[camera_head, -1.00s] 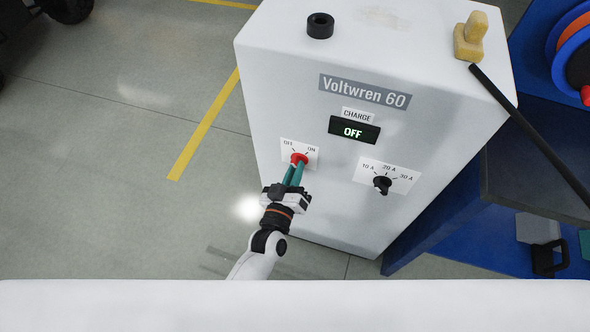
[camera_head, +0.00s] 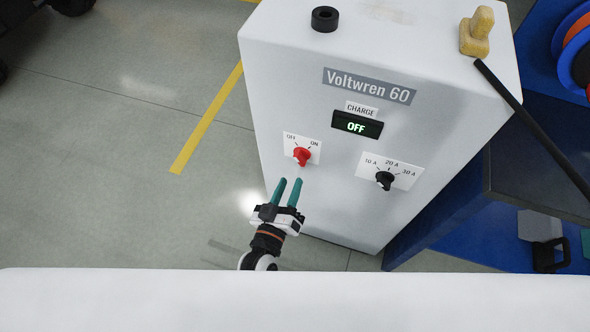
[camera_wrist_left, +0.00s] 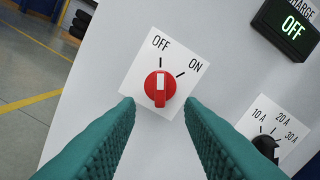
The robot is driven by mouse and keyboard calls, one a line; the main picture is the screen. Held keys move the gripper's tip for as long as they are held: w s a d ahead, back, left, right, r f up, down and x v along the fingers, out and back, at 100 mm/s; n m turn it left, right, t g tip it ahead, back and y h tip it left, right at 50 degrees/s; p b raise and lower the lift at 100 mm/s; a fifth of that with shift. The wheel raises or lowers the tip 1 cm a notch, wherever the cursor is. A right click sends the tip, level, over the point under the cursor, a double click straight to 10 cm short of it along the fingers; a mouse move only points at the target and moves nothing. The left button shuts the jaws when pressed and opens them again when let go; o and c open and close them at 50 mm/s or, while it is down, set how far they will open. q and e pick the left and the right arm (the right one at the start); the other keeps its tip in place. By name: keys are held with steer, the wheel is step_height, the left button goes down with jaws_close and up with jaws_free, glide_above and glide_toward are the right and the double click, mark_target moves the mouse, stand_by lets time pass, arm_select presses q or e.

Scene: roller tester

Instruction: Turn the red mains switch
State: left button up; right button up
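The red mains switch (camera_head: 302,156) sits on a white plate marked OFF and ON, on the front of the white Voltwren 60 charger (camera_head: 270,110). In the left wrist view the switch (camera_wrist_left: 160,88) is centred, and its white mark lines up with the OFF tick. The charge display (camera_head: 357,125) reads OFF in green. My left gripper (camera_head: 288,184) is open and empty. Its two teal fingers are below the switch and apart from it. The left wrist view shows the fingers (camera_wrist_left: 157,108) spread on either side, short of the switch. My right gripper is not in view.
A black ampere knob (camera_head: 385,180) is to the right of the switch. A black ring (camera_head: 324,19) and a yellowish handled block (camera_head: 478,32) are on the charger's top.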

arm_select(q)
steer(key=v, duration=0.5)
steer(key=shift+s, duration=0.15)
steer(key=s+a+f+m+g+y+p, duration=0.15)
steer(key=s+a+f+g, duration=0.3)
steer(key=f, duration=0.85)
steer(key=s+a+f+m+g+y, duration=0.1)
steer(key=s+a+f+m+g, duration=0.3)
steer(key=f, duration=0.9)
steer(key=s+a+f+g+y, duration=0.1)
steer(key=s+a+f+g, duration=0.3)
steer(key=s, duration=0.5)
steer(key=s+a+f+g+y, duration=0.2)
steer(key=s+a+f+g, duration=0.1)
steer(key=s+a+f, duration=0.4)
steer(key=s, duration=0.3)
steer(key=shift+a+g+p, duration=0.25)
steer(key=shift+g+p, duration=0.1)
steer(key=shift+d, duration=0.1)
